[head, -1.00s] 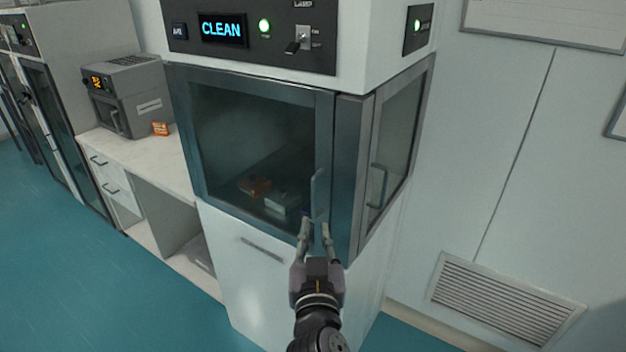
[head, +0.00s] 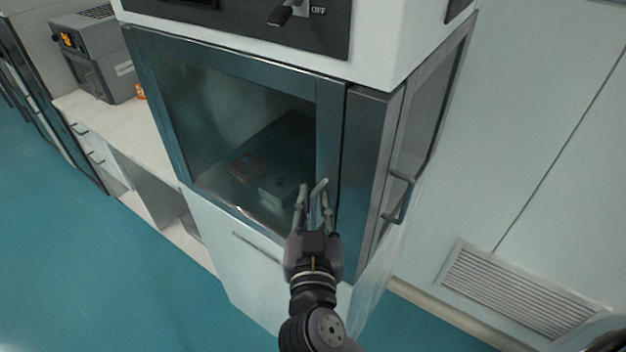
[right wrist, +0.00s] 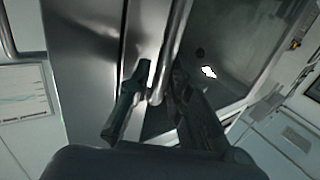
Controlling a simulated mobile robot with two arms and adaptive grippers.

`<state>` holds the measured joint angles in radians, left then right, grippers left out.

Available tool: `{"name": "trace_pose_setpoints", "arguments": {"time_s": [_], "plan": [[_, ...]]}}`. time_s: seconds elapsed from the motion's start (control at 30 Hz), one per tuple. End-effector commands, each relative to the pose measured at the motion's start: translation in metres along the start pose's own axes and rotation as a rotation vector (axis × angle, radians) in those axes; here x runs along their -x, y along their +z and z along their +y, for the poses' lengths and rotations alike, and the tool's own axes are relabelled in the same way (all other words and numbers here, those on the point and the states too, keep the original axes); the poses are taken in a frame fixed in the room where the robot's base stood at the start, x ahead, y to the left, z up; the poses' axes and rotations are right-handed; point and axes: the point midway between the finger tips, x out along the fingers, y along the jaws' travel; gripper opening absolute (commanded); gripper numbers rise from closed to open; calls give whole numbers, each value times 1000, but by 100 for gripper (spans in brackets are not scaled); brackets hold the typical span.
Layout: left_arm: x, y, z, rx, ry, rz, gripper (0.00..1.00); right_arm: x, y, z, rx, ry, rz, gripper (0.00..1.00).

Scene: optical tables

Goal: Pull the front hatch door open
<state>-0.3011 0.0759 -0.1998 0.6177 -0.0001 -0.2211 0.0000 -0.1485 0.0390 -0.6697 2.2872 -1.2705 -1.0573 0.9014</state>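The front hatch door (head: 327,130) is a dark metal frame around a glass pane on the white cabinet. It looks closed. Its upright bar handle (head: 319,191) is near the lower right of the door. My right gripper (head: 314,192) is at this handle, with one finger on each side and the fingers apart. In the right wrist view the handle (right wrist: 172,50) runs down between the two fingers (right wrist: 157,100). I cannot tell whether either finger touches it. My left gripper is not in view.
A side door with its own handle (head: 399,198) is right of the corner. Small boxes (head: 272,191) sit behind the glass. A control panel with a switch (head: 283,14) is above. A counter with a grey device (head: 98,65) is at left. Floor at the lower left is clear.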

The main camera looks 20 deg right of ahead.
Motion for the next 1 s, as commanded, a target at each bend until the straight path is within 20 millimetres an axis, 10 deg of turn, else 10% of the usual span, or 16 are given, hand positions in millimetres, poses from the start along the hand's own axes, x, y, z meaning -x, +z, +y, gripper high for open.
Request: {"name": "trace_pose_setpoints", "arguments": {"time_s": [1.0], "plan": [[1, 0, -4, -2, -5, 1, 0, 3, 0, 0, 0, 2, 0, 0]]}}
